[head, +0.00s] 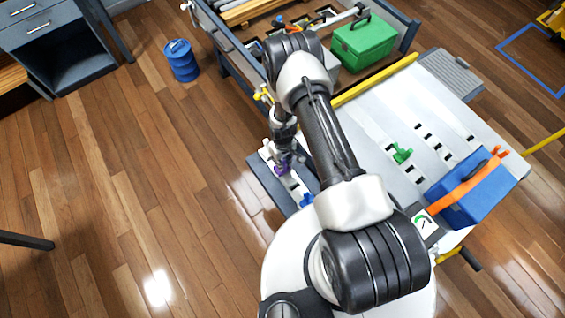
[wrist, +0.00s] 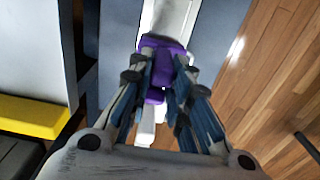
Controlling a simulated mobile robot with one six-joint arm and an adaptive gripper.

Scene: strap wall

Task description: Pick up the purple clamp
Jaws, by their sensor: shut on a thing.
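The purple clamp (wrist: 163,44) is between the fingers of my gripper (wrist: 160,80) in the wrist view. The fingers are shut on it, and they hide part of its middle. In the head view the purple clamp (head: 283,165) shows at the end of my arm, over the white slotted strip at the bench's left edge. My gripper (head: 281,150) is partly hidden by my own arm there. I cannot tell whether the clamp still touches the strip.
A blue clamp (head: 306,200) and a green clamp (head: 402,153) sit on the white slotted strips. A blue case with an orange strap (head: 470,190) stands at the bench's right. A green toolbox (head: 364,42) and a blue drum (head: 181,60) are farther back.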

